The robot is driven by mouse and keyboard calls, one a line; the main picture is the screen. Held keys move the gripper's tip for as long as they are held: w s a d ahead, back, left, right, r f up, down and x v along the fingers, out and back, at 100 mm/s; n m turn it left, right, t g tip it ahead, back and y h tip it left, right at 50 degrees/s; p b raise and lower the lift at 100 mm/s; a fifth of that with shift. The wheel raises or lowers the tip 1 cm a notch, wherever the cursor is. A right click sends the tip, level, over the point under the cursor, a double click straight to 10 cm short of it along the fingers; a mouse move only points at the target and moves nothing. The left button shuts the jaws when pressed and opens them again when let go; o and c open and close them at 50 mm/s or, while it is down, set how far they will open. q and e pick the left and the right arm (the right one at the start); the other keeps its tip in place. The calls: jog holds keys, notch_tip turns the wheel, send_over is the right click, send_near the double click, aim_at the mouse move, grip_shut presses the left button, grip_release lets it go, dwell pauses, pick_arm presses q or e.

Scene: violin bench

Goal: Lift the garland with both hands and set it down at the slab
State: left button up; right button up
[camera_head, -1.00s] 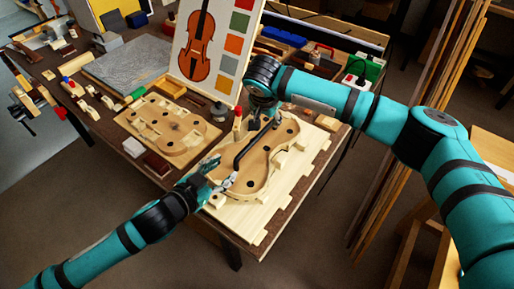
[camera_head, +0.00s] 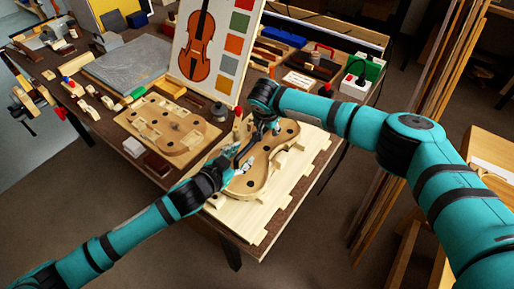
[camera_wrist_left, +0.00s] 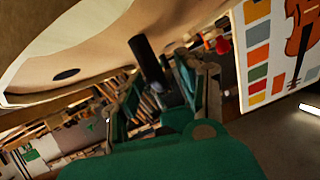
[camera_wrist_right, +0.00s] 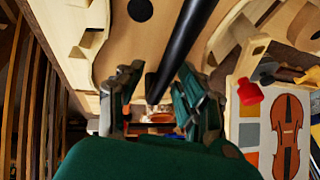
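A slim dark bar (camera_head: 247,146) runs between my two grippers, above a pale wooden violin-shaped body (camera_head: 270,165) on a light wooden board. My left gripper (camera_head: 233,160) is at its near left end; the left wrist view shows that end (camera_wrist_left: 147,58) between the fingers. My right gripper (camera_head: 262,127) is at its far end; the right wrist view shows the bar (camera_wrist_right: 182,45) between the fingers. Both appear shut on it. I see nothing clearly recognisable as a garland; the bar is the piece between both grippers. A flat grey slab (camera_head: 125,65) lies at the back left.
A second violin-shaped piece (camera_head: 160,128) lies left of the grippers. A picture panel (camera_head: 210,45) with a violin and colour squares stands behind. Small blocks (camera_head: 157,163), tools and boxes crowd the bench. The bench's front edge is close to my left arm.

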pick_arm(q)
grip_shut()
pick_arm(e)
grip_shut()
pick_arm(q)
jog(key=shift+r, duration=0.1)
pick_arm(e)
jog(key=shift+r, duration=0.15)
